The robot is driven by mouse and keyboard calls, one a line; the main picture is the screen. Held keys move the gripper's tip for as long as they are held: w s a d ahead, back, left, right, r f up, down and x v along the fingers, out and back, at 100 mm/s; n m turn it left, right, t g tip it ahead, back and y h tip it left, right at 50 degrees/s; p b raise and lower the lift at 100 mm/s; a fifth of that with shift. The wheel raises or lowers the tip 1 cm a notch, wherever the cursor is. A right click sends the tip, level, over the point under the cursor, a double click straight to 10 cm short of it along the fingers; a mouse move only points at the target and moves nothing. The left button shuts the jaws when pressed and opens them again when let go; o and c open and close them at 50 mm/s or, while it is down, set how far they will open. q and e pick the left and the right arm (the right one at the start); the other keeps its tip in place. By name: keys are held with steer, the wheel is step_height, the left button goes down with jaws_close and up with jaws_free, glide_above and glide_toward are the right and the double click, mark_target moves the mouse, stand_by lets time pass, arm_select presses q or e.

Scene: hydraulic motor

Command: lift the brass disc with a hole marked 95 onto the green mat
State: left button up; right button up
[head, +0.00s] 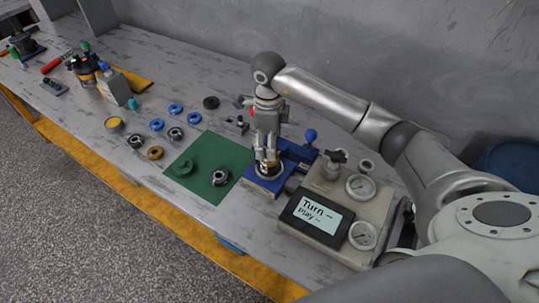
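The green mat (207,150) lies on the bench left of the blue fixture. A green round part (182,169) and a dark metal ring (220,178) are on it. A small brass-coloured ring (155,153) lies on the bench just left of the mat. My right gripper (267,163) points down over the blue fixture (263,185), right of the mat. A small brass-coloured part shows by its fingertips, low in the fixture; whether the fingers grip it is too small to tell. No marking 95 is readable. My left gripper is not in view.
A gauge box with a display (318,214) stands right of the fixture. Several blue and dark rings lie left of and behind the mat, with a yellow-topped tin (114,125). Tools and a grey bottle (115,87) stand farther left. The bench's front edge runs below the mat.

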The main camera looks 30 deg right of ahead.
steer(key=f, duration=0.1)
steer(key=f+p, duration=0.1)
steer(key=f, duration=0.1)
steer(key=shift+s+a+f, duration=0.1)
steer(key=shift+s+a, duration=0.05)
steer(key=shift+s, duration=0.25)
steer(key=shift+w+f, duration=0.1)
steer(key=shift+f, duration=0.4)
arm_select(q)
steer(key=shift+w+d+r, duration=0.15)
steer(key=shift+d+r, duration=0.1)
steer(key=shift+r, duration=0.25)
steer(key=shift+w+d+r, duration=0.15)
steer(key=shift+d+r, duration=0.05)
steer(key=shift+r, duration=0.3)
arm_select(e)
steer(key=c, duration=1.3)
steer(key=shift+o, duration=0.2)
step_height(320, 180, up, 9)
steer(key=shift+b, duration=1.1)
steer(key=shift+r, duration=0.55)
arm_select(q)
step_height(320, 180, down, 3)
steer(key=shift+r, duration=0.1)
arm_select(e)
steer(key=shift+r, duration=0.1)
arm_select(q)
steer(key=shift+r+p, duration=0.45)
arm_select(e)
steer(key=shift+r, duration=0.7)
